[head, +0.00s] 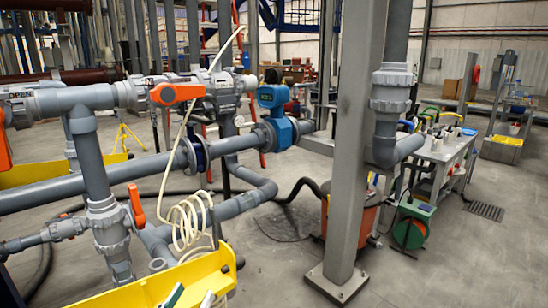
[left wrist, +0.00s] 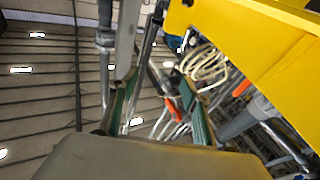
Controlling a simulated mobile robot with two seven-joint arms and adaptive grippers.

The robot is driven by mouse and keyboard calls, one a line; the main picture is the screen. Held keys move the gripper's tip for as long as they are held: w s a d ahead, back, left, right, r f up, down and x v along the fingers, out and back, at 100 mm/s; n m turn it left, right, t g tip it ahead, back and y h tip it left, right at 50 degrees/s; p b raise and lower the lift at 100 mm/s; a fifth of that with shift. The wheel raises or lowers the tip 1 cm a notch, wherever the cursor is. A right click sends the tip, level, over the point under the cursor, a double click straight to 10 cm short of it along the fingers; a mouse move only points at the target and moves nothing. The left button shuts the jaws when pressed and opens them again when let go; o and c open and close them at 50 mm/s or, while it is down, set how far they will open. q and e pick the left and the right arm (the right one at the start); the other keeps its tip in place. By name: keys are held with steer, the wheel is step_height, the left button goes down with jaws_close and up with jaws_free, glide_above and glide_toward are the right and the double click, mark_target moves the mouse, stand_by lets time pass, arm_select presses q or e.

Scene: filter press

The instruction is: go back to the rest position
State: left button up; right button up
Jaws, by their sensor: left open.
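My left gripper (head: 190,298) shows at the bottom edge of the head view, in front of the yellow trough (head: 150,286). Only its fingertips show there. In the left wrist view its two green-lined fingers (left wrist: 155,112) stand apart with nothing between them that I can see held. The yellow trough (left wrist: 255,40) fills the upper right of that view, close to the gripper; I cannot tell whether they touch. My right gripper is in neither view.
Grey pipes with orange-handled valves (head: 178,93) and a coiled cream hose (head: 188,222) stand at the left. A grey steel column (head: 352,150) rises right of centre. A cluttered workbench (head: 440,150) stands behind it. The floor at lower right (head: 460,265) is clear.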

arm_select(q)
steer(key=s+a+f+m+g+y+p, duration=0.1)
steer(key=s+f+g, duration=0.3)
steer(key=s+f, duration=0.6)
steer(key=s+a+f+m+g+y+p, duration=0.1)
steer(key=s+f+g, duration=0.4)
steer(key=s+f, duration=0.5)
step_height(320, 180, down, 7)
steer(key=shift+a+r+y+p, duration=0.2)
steer(key=shift+y+p, duration=0.5)
steer(key=shift+p, duration=0.35)
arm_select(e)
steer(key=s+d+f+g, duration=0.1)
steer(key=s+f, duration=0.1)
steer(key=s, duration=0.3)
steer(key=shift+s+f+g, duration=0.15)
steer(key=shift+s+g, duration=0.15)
